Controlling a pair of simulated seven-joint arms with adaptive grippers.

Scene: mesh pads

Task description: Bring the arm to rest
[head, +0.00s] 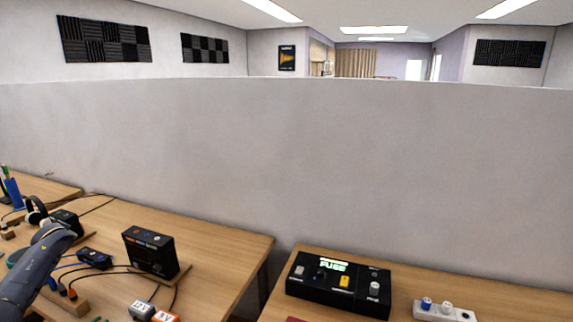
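A dark grey link of my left arm (38,268) shows at the lower left, in front of the left wooden desk (215,240). Its upper end overlaps the cables and small gear on that desk. No fingers of my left gripper can be made out. My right arm and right gripper do not show in this view.
The left desk bears a black box with knobs (149,251), a small black device (95,258), headphones (37,211) and several cables. The right desk (418,284) bears a black device with a lit display (338,290) and a white knob unit (444,311). A gap separates the desks. A grey partition (290,160) stands behind.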

